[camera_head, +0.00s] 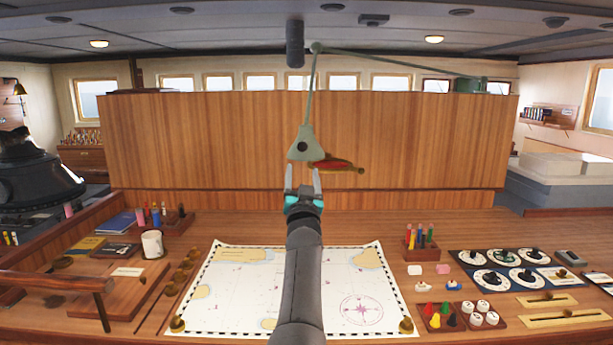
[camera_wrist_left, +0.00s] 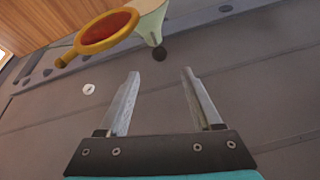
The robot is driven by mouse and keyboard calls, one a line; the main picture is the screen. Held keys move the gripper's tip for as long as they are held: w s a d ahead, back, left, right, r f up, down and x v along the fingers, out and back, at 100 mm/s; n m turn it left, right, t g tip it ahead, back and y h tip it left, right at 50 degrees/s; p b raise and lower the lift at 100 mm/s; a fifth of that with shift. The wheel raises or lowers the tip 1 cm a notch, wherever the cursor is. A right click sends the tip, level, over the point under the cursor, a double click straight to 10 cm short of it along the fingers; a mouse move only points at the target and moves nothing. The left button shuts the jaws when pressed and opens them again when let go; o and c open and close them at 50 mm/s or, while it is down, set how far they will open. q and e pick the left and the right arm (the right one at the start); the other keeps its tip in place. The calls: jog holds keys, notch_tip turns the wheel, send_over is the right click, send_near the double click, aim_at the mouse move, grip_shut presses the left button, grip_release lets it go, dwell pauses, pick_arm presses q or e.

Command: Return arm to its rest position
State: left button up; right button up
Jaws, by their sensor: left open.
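A pale green jointed arm (camera_head: 314,90) runs from a green base (camera_head: 470,86) at the top right of the wooden panel to an elbow near the ceiling, then down to a tapered head (camera_head: 304,145). The head also shows at the top of the wrist view (camera_wrist_left: 150,22), with a dark knob below it. A red oval with a brass rim and handle (camera_head: 335,164) is beside the head; it also shows in the wrist view (camera_wrist_left: 106,32). My left gripper (camera_head: 303,176) is open and empty, its fingertips pointing up just below the head. In the wrist view, nothing is between its fingers (camera_wrist_left: 160,75).
The chart (camera_head: 230,290) lies on the wooden desk below my left arm. A white mug (camera_head: 152,244) stands left of it. A pen holder (camera_head: 419,240), dials (camera_head: 505,257) and coloured pieces (camera_head: 438,315) are to the right. The tall wooden panel (camera_head: 200,140) stands behind.

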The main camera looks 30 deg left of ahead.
jog(key=shift+a, duration=0.25)
